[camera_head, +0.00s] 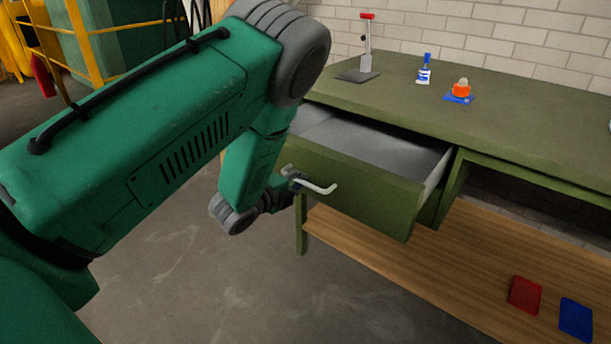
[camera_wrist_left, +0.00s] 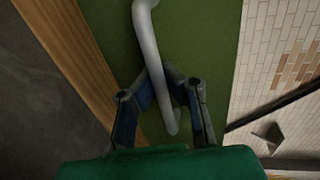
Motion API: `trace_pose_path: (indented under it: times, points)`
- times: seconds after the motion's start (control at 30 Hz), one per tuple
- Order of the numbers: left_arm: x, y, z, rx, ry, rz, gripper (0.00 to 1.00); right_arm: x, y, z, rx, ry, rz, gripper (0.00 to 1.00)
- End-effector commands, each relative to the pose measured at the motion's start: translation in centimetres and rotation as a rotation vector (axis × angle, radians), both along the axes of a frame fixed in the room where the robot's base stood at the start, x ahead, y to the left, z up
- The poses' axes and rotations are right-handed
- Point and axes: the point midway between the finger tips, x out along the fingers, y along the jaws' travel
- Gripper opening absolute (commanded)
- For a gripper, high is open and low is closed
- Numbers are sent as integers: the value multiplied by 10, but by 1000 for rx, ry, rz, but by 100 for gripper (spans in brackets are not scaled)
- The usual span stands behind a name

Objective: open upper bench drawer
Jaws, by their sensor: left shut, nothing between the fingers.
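The upper bench drawer (camera_head: 355,195) is green and stands pulled out from the bench, with its grey, empty-looking inside showing from above. Its pale bar handle (camera_head: 320,188) sits on the front panel; the handle also crosses the left wrist view (camera_wrist_left: 149,38). My left gripper (camera_head: 284,188) is at the drawer front, by the left end of the handle. In the left wrist view its fingers (camera_wrist_left: 164,76) come together at the handle, with nothing held between them. Whether the fingers touch or hook the handle, I cannot tell. My right gripper is in neither view.
On the green bench top (camera_head: 520,125) stand a red-topped metal stand (camera_head: 366,50), a blue-and-white bottle (camera_head: 425,70) and an orange item (camera_head: 461,90). A red box (camera_head: 524,295) and a blue box (camera_head: 575,319) lie on the wooden lower shelf (camera_head: 440,265). Floor before the drawer is clear.

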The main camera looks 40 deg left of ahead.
Motion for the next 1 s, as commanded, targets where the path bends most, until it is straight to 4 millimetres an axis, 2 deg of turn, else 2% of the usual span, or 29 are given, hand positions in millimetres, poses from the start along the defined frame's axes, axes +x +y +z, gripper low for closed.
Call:
trace_pose_path:
  times: [0.43, 0.5, 0.53, 0.87, 1.0]
  points:
    - [-4, 1, -2, 0, 6, 2, 0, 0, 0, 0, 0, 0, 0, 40]
    - [-4, 1, -2, 0, 5, 2, 25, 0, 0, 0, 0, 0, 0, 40]
    - [-4, 1, -2, 0, 5, 2, 31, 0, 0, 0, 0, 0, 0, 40]
    - [-5, 0, 0, 0, 1, 1, 31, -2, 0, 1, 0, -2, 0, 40]
    - [-18, 2, 2, 0, 2, 2, 31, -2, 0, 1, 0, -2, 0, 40]
